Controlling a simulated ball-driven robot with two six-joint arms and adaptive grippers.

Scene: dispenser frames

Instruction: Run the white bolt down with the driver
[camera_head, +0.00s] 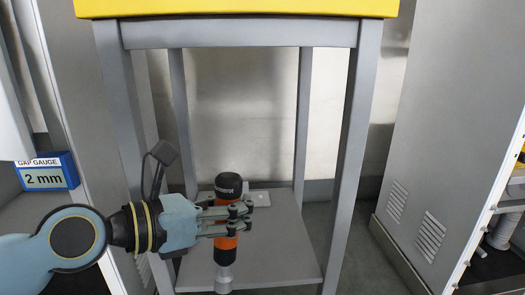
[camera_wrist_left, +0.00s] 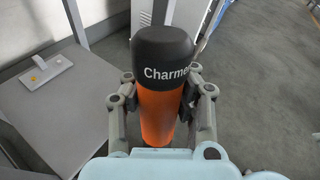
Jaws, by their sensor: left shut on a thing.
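The driver (camera_head: 228,225) is an orange cylinder with a black cap and a grey lower end, held about upright in the head view. My left gripper (camera_head: 240,217) is shut around its body, and the driver's grey end points down in front of the grey shelf. In the left wrist view, the driver (camera_wrist_left: 160,110) stands between both fingers of my left gripper (camera_wrist_left: 160,105), its black cap toward the camera. The driver's tip is hidden there. I cannot make out the white bolt in either view. My right gripper is not in view.
A grey frame (camera_head: 355,150) with a yellow top (camera_head: 235,8) surrounds the low shelf (camera_head: 290,245). A small white plate (camera_head: 258,198) lies at the shelf's back. A blue gap gauge box (camera_head: 48,172) stands at left. A grey cabinet (camera_head: 440,160) stands at right.

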